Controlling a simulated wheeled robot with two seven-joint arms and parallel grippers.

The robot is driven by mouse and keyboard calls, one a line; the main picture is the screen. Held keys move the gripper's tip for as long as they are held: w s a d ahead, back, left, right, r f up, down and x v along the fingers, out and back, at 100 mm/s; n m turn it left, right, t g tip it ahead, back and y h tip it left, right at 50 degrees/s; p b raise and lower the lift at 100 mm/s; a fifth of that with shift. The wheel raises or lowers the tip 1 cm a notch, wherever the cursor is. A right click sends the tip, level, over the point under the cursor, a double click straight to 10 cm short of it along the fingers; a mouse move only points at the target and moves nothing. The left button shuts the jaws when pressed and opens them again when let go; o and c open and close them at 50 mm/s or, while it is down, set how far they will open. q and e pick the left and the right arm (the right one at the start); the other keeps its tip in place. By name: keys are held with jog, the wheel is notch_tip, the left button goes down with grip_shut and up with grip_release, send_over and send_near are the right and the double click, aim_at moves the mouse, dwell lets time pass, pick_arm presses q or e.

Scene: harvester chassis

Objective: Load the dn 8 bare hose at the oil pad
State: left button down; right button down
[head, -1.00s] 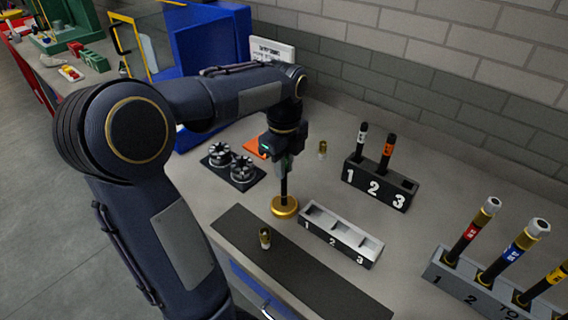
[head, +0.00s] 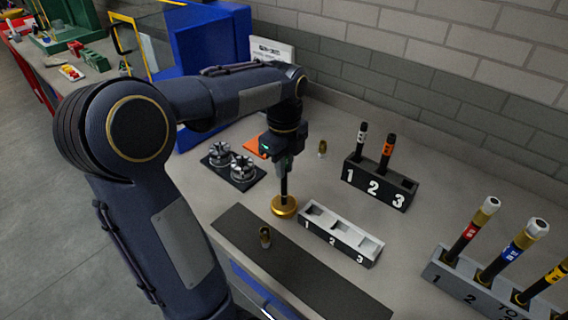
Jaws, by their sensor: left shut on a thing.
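My left gripper (head: 284,162) points straight down and is shut on a black hose (head: 284,188). The hose is upright, with its lower end at the round gold oil pad (head: 285,208). From this view I cannot tell whether the end touches the pad or is just above it. The black rack (head: 378,188), numbered 1 2 3, holds a white-banded hose (head: 361,138) in slot 1 and an orange-banded hose (head: 387,152) in slot 2. Its slot 3 looks empty. My right gripper is not in view.
A pale numbered tray (head: 341,238) stands just right of the pad. Two grey wheel-like parts (head: 230,162) lie left. A grey rack (head: 468,286) with banded tools is at right.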

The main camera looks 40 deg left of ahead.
pick_arm(q)
notch_tip(320, 180, up, 7)
jog(key=p, duration=0.6)
jog(key=shift+p, duration=0.35)
jog(key=shift+s+f, duration=0.1)
dwell(0.6)
